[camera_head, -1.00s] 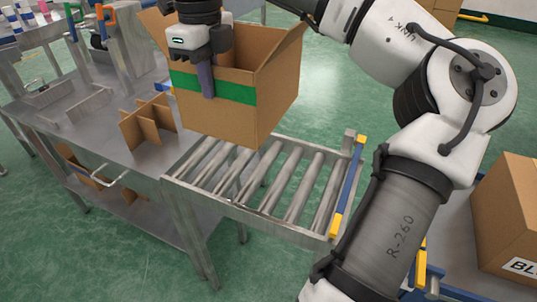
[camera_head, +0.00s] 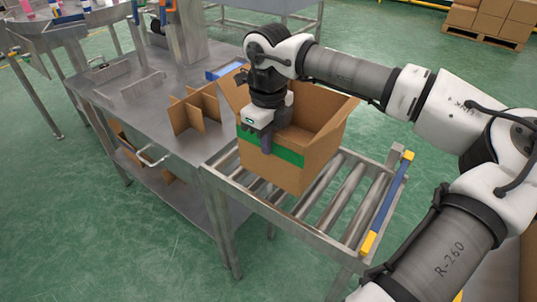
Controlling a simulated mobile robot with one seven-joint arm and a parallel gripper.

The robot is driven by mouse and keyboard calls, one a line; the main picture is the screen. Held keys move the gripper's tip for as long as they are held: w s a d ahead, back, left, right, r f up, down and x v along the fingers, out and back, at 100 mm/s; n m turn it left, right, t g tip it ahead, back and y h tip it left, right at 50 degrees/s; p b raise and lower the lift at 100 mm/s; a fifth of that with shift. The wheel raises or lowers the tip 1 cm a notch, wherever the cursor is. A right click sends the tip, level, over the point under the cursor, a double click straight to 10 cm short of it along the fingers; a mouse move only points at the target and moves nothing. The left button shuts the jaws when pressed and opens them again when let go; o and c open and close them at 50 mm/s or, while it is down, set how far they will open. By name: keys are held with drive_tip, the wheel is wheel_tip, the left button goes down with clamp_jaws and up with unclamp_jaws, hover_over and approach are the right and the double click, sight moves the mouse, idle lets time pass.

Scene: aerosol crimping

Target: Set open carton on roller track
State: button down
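The open carton (camera_head: 312,158) is brown with a green band and raised flaps. It stands upright over the left part of the roller track (camera_head: 352,205); its base looks to be on or just above the rollers, and I cannot tell which. My gripper (camera_head: 266,140) is at the carton's near left wall, pointing down. One dark finger shows outside the wall on the green band, and the other is hidden inside. It looks shut on the wall.
A steel table (camera_head: 150,115) joins the track at left and bears a cardboard divider (camera_head: 194,110) and a blue tray (camera_head: 225,70). A blue stop bar with yellow ends (camera_head: 388,205) closes the track's right end. Rollers between carton and bar are bare.

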hover_over(268, 179)
drive_tip(key=shift+w+f, duration=0.1)
drive_tip(key=shift+f, duration=2.2)
drive_tip(key=shift+f, duration=0.2)
drive_tip(key=c, duration=1.6)
unclamp_jaws()
drive_tip(key=shift+r, duration=0.1)
drive_tip(key=shift+c, duration=0.2)
wheel_tip(268, 179, up, 12)
drive_tip(key=shift+r+b, duration=0.15)
drive_tip(key=shift+b, duration=0.4)
